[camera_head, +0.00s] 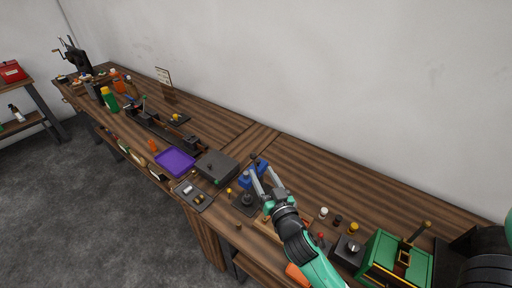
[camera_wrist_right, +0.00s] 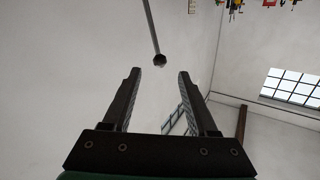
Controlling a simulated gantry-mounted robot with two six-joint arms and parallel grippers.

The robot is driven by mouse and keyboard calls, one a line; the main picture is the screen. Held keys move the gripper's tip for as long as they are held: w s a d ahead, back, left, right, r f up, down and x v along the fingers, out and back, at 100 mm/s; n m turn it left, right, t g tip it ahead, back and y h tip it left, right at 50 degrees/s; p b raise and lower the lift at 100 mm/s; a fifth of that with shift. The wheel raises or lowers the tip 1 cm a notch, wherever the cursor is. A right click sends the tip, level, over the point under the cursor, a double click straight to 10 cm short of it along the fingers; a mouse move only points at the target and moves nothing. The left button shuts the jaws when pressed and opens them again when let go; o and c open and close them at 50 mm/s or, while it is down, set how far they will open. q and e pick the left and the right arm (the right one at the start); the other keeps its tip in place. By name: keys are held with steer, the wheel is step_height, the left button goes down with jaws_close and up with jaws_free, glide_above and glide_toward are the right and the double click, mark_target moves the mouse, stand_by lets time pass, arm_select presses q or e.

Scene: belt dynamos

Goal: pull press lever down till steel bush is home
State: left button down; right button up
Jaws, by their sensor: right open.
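A small blue device (camera_head: 245,181), which looks like the press, stands on the bench beside a dark base plate (camera_head: 244,203). My right gripper (camera_head: 261,169) is open with its fingers over the blue device and partly hiding it. In the right wrist view the open fingers (camera_wrist_right: 157,75) have nothing between them. A thin grey rod with a dark end (camera_wrist_right: 160,59) shows beyond the fingertips; I cannot tell whether it is the press lever. The steel bush cannot be made out. My left gripper is not in view.
Left of the press are a dark grey box (camera_head: 217,167), a purple tray (camera_head: 175,162) and a dark tray with small parts (camera_head: 192,195). A green machine (camera_head: 388,262) stands at the right.

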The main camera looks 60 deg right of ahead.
steer(key=x, duration=1.1)
steer(key=shift+w+d, duration=0.25)
steer(key=shift+d, duration=0.05)
steer(key=shift+r, duration=0.1)
jaws_close()
stand_by(0.8)
